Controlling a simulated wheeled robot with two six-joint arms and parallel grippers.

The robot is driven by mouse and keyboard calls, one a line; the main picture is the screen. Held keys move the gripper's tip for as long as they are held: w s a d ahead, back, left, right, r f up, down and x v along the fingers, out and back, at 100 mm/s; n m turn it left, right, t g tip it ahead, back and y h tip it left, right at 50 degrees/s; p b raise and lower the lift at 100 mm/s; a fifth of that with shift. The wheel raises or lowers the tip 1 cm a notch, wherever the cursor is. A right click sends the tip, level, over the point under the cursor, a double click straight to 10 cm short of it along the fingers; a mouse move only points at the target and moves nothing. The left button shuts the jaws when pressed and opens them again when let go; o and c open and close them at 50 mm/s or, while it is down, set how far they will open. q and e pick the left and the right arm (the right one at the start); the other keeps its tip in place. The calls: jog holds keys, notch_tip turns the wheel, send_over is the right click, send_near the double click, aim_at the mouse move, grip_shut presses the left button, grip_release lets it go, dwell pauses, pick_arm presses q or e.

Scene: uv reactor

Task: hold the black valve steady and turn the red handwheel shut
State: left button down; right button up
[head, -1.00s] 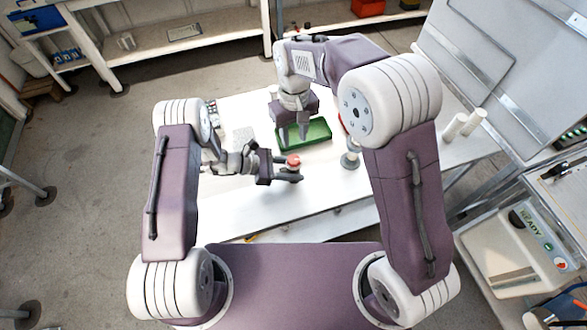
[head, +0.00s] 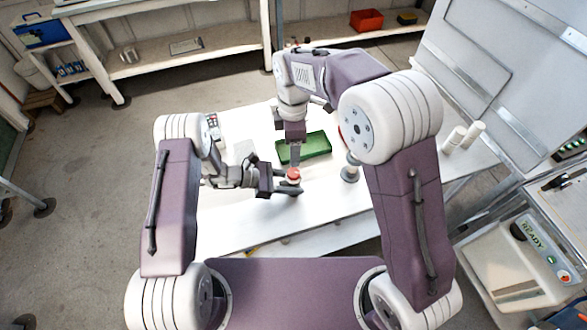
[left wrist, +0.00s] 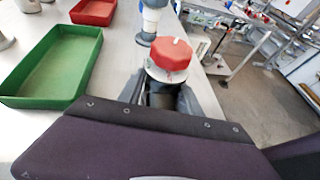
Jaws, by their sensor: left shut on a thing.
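The red handwheel (head: 293,174) sits on top of the black valve, and it also shows in the left wrist view (left wrist: 171,54). My left gripper (head: 288,182) comes in from the left and is shut on the black valve (left wrist: 161,94), below the handwheel. The valve body is mostly hidden between the fingers. My right gripper (head: 295,156) points down over the handwheel in the head view. Its fingers overlap in line, so their gap does not show. It is not seen in the left wrist view, where the handwheel's top is bare.
A green tray (head: 318,145) lies behind the valve on the white table (head: 240,217). A red tray (left wrist: 94,12) lies beyond the green one. The table's front left is clear.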

aim_at(293, 172)
notch_tip(293, 172, down, 11)
jog(key=shift+r, duration=0.1)
grip_shut()
